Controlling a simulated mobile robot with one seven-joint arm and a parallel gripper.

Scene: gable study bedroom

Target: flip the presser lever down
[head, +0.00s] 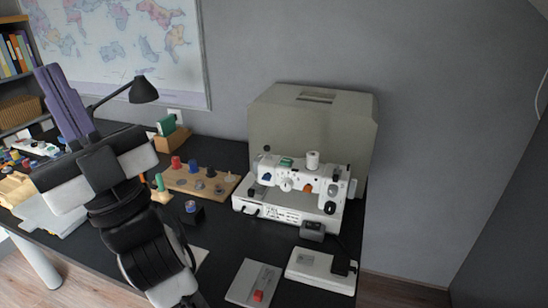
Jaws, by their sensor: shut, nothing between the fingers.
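A white sewing machine (300,178) stands on the right part of the dark desk (215,232). It carries a white spool on top, a small orange dial and several dark knobs. The presser lever is too small to tell apart from the other parts in the head view. My gripper (46,73) is at the far left of the view, well apart from the machine. Its purple fingers point up and away, side by side, shut and empty. My arm hides part of the desk's left side.
A large beige case (335,110) stands behind the machine. A wooden spool board (222,188) lies to its left, and a desk lamp (143,90) is farther back. A white box (318,268) and a grey plate with a red block (246,281) lie in front.

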